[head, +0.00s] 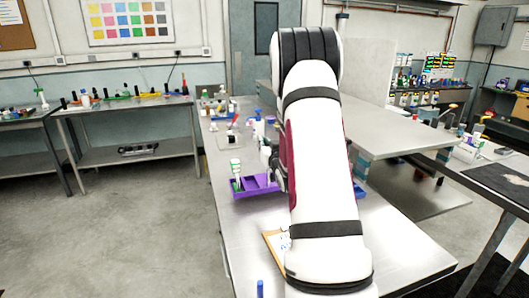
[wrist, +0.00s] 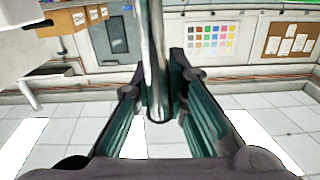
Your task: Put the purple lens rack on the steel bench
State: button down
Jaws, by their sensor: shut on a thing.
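The purple lens rack (head: 256,188) shows in the head view as a low tray at the left part of the long steel bench (head: 225,215). White-and-green tubes stand in its left end, and my arm hides its middle. I cannot tell whether its base touches the bench top. My gripper (head: 281,172) is mostly hidden behind the arm, right at the rack. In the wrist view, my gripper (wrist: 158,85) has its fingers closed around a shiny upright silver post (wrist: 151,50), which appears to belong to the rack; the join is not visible.
Small bottles and a clear tray (head: 230,142) stand on the bench behind the rack. A clipboard (head: 275,245) and a blue marker (head: 260,289) lie nearer. The near bench top right of my arm is bare. Another metal table (head: 385,135) stands at the right.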

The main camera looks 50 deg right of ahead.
jog(key=shift+w+d+r, duration=0.1)
jog(key=shift+w+d, duration=0.05)
jog(key=shift+w, duration=0.15)
jog(key=shift+f+p, duration=0.3)
jog(key=shift+f, duration=1.45)
jog(key=c, duration=1.6)
grip_release()
jog(key=shift+f, duration=0.1)
